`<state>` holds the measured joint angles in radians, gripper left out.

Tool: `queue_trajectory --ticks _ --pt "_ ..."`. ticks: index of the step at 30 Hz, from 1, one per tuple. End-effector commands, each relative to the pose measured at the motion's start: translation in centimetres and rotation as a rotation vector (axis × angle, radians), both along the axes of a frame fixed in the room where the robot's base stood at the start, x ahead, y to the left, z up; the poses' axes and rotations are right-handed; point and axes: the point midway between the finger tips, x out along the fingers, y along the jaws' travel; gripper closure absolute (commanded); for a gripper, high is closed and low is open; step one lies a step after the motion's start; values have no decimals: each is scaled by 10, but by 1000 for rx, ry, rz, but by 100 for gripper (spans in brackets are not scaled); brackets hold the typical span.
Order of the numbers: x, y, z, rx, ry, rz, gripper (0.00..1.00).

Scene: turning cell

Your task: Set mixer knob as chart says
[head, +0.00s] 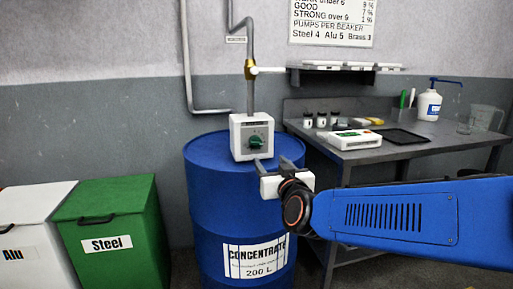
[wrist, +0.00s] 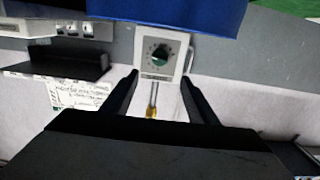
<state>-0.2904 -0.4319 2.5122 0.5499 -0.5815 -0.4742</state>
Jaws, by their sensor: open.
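The knob's exact setting is too small to read. My gripper (head: 271,161) is open and empty in front of the mixer, below and right of the knob; its fingers (wrist: 160,80) show apart in the wrist view. The wall chart (head: 332,22) reads "GOOD", "STRONG over 9" and "Steel 4 Alu 5 Brass 3"; its top is cut off.
A vertical pipe with a brass valve (head: 250,70) rises from the mixer. A grey bench (head: 385,153) at right holds a white device (head: 352,140), a pump bottle (head: 429,105) and small jars. Green Steel (head: 110,225) and white Alu (head: 25,245) bins stand at left.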

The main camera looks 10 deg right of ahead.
Motion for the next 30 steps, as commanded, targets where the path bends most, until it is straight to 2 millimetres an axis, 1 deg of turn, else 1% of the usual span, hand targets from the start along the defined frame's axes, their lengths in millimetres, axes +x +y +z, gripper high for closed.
queue_trajectory --ticks 1,30 --pt "7 -1 -1 -1 2 -2 47" --pt "137 -1 -1 1 2 0 47"
